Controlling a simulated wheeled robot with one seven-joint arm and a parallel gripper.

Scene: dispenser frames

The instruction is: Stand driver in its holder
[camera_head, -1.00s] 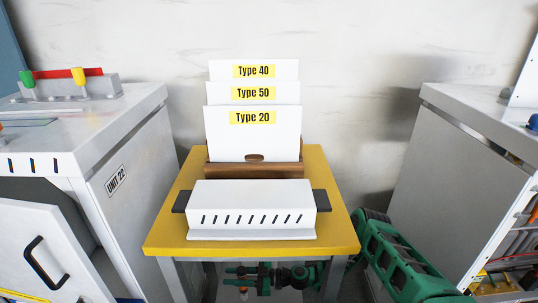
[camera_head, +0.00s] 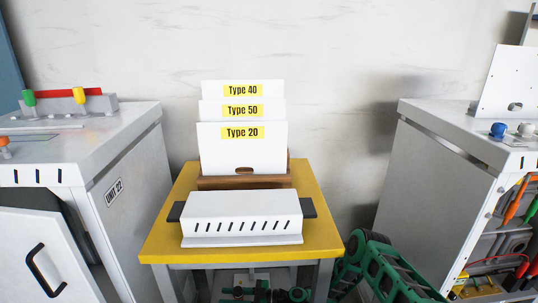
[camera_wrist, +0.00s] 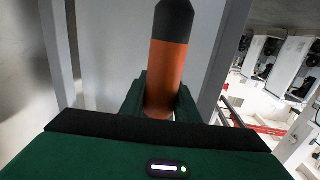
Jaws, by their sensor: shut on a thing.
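The driver (camera_wrist: 168,65) shows in the wrist view, with an orange handle and a black end pointing up. My gripper (camera_wrist: 160,100) is shut around the orange part, with a green finger on each side. The driver's lower part is hidden behind the gripper body. In the head view my dark green gripper (camera_head: 245,293) is only partly visible, low beneath the yellow table. I cannot tell which thing in view is the driver's holder.
A yellow table (camera_head: 160,240) carries a white slotted box (camera_head: 240,215) and a wooden rack (camera_head: 205,183) of labelled white plates. Cabinets stand left (camera_head: 140,165) and right (camera_head: 430,165). The right one's open front shows coloured handles and leads (camera_head: 513,203).

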